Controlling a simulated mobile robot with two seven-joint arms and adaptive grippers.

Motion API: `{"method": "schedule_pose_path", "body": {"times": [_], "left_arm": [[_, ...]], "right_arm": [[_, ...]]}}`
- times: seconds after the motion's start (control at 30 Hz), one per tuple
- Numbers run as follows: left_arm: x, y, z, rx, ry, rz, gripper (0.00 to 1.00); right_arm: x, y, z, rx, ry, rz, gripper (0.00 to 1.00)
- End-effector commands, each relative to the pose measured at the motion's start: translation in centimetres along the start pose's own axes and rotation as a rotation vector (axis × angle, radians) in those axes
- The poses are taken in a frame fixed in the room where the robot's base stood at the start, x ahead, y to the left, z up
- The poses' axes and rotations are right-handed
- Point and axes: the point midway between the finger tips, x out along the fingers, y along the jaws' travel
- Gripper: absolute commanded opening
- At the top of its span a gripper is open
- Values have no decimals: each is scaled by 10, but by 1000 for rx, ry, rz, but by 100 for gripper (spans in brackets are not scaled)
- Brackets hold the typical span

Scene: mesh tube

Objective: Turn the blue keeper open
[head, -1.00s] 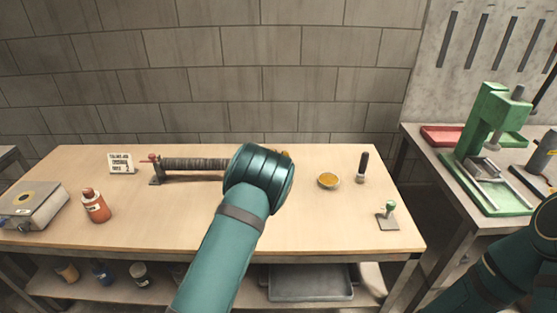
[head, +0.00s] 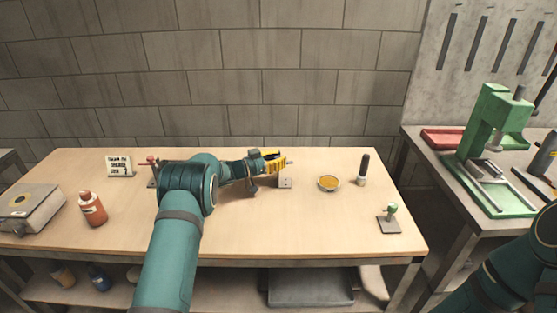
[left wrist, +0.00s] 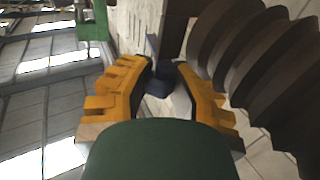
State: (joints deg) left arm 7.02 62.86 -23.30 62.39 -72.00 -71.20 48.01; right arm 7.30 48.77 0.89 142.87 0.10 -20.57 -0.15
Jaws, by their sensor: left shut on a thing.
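The blue keeper (left wrist: 156,80) shows in the left wrist view as a small dark blue piece between the yellow fingers of my left gripper (left wrist: 166,74). The keeper itself is hidden there. The dark ribbed tube (left wrist: 250,48) fills the right of the wrist view. My arm covers most of it in the head view. My right gripper is out of view.
On the bench (head: 330,225) are a yellow dish (head: 329,183), a black-handled tool (head: 363,170), a green-knobbed stand (head: 390,215), a red bottle (head: 92,208), a small sign (head: 119,166) and a grey scale-like box (head: 30,198). A green press (head: 490,130) stands on the right bench.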

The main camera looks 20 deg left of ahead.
Motion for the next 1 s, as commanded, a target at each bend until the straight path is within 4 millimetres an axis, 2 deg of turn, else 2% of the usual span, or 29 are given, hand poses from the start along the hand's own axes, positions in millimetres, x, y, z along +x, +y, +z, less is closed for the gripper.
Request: {"method": "schedule_pose_path", "body": {"times": [0.3, 0.73, 0.77, 0.83, 1.0], "left_arm": [[0, -1, -2, 2, 4, 79, 0], [0, -1, -3, 3, 5, 86, 0], [0, -1, -3, 3, 6, 86, 31], [0, 0, -3, 3, 5, 86, 55], [1, 0, -2, 2, 3, 86, 56]], "right_arm": [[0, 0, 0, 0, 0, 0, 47], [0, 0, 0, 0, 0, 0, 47], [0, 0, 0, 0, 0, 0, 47], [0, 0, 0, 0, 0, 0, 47], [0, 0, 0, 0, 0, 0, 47]]}}
